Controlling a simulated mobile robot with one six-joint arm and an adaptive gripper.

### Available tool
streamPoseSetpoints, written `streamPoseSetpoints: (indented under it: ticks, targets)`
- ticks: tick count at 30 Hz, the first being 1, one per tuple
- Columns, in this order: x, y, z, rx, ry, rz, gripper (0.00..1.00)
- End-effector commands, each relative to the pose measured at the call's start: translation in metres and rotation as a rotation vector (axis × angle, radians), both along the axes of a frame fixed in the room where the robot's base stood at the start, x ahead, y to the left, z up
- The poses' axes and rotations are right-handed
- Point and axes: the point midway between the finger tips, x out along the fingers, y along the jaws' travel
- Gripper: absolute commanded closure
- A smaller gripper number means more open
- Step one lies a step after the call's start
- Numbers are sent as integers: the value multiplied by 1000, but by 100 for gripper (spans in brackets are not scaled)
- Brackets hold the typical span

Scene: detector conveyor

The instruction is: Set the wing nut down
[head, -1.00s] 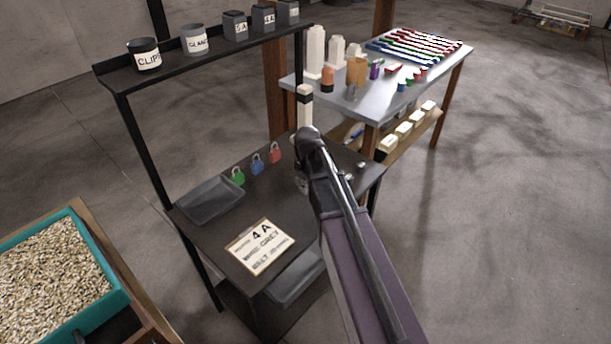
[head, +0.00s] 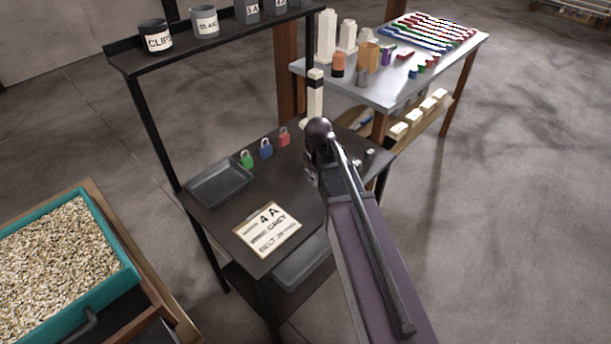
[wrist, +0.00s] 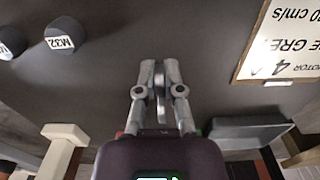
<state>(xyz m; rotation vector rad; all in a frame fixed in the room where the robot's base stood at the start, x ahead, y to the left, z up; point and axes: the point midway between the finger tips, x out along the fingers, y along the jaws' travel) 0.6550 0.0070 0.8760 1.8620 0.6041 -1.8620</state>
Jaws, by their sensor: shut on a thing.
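My gripper (wrist: 159,70) is shut on a small grey piece between its fingers, which I take to be the wing nut (wrist: 160,94). The fingers hide most of it. The gripper is over the dark bench top (wrist: 205,80); I cannot tell whether the piece touches the surface. In the head view, my gripper (head: 312,178) is mostly hidden behind my own arm, over the right part of the bench, to the right of the printed 4A card (head: 268,229).
Two dark pieces, one labelled M32 (wrist: 65,35), stand left in the wrist view. A grey tray (head: 221,184) and green, blue and red padlocks (head: 266,149) line the bench's back. A shelf (head: 215,42) with labelled containers rises behind. Bare bench surrounds the fingers.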

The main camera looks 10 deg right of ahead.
Motion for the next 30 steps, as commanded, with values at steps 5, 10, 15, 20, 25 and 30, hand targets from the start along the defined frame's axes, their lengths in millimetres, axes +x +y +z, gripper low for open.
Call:
streamPoseSetpoints:
  ticks: [5, 10, 15, 20, 25, 30]
  targets:
    - [0, 0, 5, 0, 0, 0, 100]
    - [0, 0, 19, 0, 0, 0, 100]
    - [0, 0, 43, 0, 0, 0, 100]
    - [0, 0, 70, 0, 0, 1, 100]
    - [0, 0, 99, 0, 0, 1, 100]
    - [0, 0, 127, 0, 0, 1, 100]
